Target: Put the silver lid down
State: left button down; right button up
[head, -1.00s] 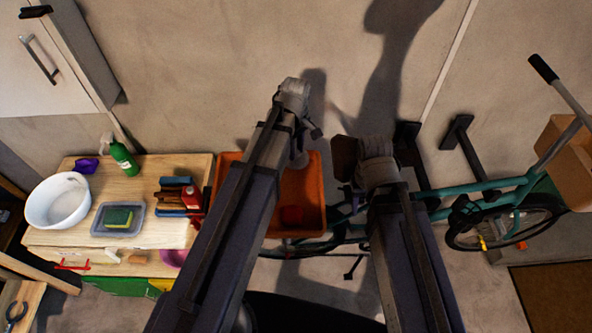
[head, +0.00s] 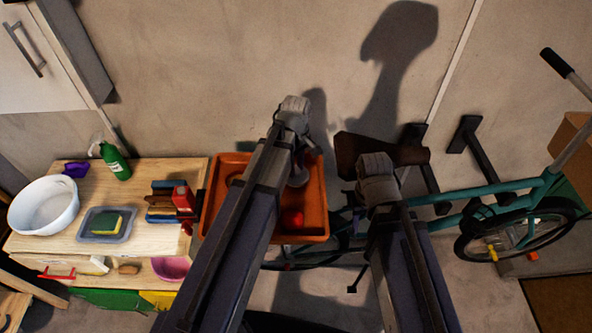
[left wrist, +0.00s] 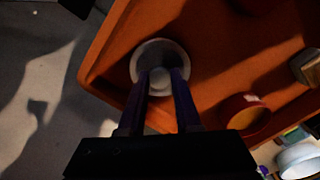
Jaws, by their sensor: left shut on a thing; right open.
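The silver lid (left wrist: 160,62) is a round grey disc with a pale knob, seen from above in the left wrist view. My left gripper (left wrist: 160,78) is shut on its knob. The lid is over the orange tray (left wrist: 205,85), near one side wall; I cannot tell whether it touches the floor. In the head view my left gripper (head: 298,165) points down into the tray (head: 318,205), with the lid (head: 298,181) partly hidden by my arm. My right gripper (head: 378,190) is open to the right of the tray, its fingers hard to make out.
A red round thing (head: 291,219) lies in the tray. A wooden bench (head: 140,190) at the left carries a white basin (head: 42,206), a sponge in a tub (head: 106,223) and a green bottle (head: 114,160). A teal bicycle (head: 505,195) stands at the right.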

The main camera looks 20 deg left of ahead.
pick_arm(q)
jog(key=shift+f, duration=0.15)
jog(key=c, duration=0.6)
grip_release()
jog(key=shift+r, duration=0.2)
notch_tip(320, 180, up, 12)
jog(key=p, duration=1.2)
jog(key=shift+s, duration=0.1)
